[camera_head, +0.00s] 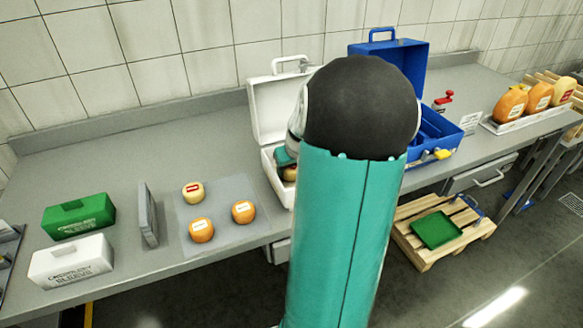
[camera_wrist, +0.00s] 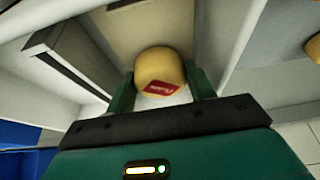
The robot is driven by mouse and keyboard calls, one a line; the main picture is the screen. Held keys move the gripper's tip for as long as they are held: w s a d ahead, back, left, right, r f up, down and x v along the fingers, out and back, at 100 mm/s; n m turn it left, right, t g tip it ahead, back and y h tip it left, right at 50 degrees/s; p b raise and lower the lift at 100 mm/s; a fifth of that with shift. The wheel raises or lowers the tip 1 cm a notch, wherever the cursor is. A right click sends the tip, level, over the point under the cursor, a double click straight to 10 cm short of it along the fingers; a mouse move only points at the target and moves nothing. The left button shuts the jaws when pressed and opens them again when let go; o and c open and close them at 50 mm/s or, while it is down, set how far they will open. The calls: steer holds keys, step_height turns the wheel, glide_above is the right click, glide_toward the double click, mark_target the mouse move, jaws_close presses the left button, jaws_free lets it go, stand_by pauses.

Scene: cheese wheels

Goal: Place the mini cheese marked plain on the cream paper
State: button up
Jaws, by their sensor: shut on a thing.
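My gripper (camera_wrist: 161,88) is shut on a pale yellow mini cheese (camera_wrist: 160,66) with a red label, one dark green finger on each side. The label is too small to read. In the head view my gripper (camera_head: 287,160) is at the open white case (camera_head: 270,105), partly hidden by my arm. A bit of a cheese (camera_head: 290,174) shows below it. In the wrist view a beige surface (camera_wrist: 125,35) lies behind the held cheese; I cannot tell whether it is the cream paper.
A grey mat (camera_head: 222,188) holds a yellow cheese (camera_head: 193,192) with a red label and two orange ones (camera_head: 201,230). Green (camera_head: 78,216) and white (camera_head: 70,261) boxes stand left. An open blue case (camera_head: 432,130) and larger cheeses (camera_head: 538,97) on a tray are right.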

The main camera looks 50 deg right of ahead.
steer(key=o, duration=0.7)
steer(key=shift+f, duration=0.15)
steer(key=shift+o, duration=0.2)
steer(key=v, duration=1.2)
